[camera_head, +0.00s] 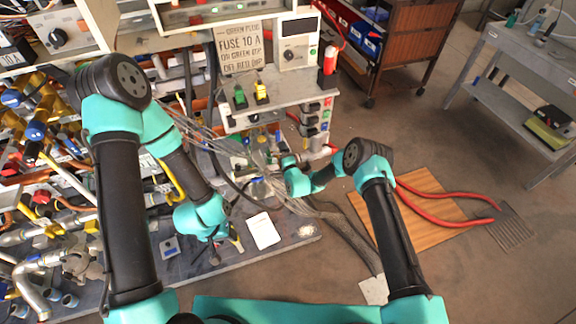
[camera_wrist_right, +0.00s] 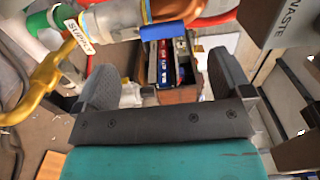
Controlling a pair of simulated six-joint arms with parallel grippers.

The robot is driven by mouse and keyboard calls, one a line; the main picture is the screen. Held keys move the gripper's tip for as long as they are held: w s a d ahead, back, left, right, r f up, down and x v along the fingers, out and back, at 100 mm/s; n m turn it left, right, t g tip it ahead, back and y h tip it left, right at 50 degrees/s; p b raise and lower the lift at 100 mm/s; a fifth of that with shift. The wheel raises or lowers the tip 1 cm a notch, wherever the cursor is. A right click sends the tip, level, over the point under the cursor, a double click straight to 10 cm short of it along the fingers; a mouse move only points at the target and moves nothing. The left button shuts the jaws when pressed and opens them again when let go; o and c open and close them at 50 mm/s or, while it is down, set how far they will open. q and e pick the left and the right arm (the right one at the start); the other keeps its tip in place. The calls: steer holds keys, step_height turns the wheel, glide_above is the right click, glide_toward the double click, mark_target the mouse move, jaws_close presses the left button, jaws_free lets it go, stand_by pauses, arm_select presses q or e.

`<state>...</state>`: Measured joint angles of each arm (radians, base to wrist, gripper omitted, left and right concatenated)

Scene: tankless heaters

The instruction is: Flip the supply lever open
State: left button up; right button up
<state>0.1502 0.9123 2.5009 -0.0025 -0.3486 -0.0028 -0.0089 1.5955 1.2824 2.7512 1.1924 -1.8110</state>
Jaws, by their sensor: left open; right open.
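A blue lever handle (camera_wrist_right: 163,31) sticks out to the right of that fitting. My right gripper (camera_wrist_right: 165,82) is open, with its dark fingers apart and nothing between them. The blue handle lies beyond the gap between the fingers, apart from both. In the head view the supply lever is too small or hidden to pick out among the pipes. My left gripper (camera_head: 226,246) is open and low over the dark bench surface.
A yellow pipe (camera_wrist_right: 40,88) and a red hose run nearby. The head view shows a cluttered pipe rack at left, a fuse sign (camera_head: 240,47) and open floor at right.

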steer(key=v, duration=0.6)
steer(key=shift+s, duration=0.3)
steer(key=shift+d, duration=0.1)
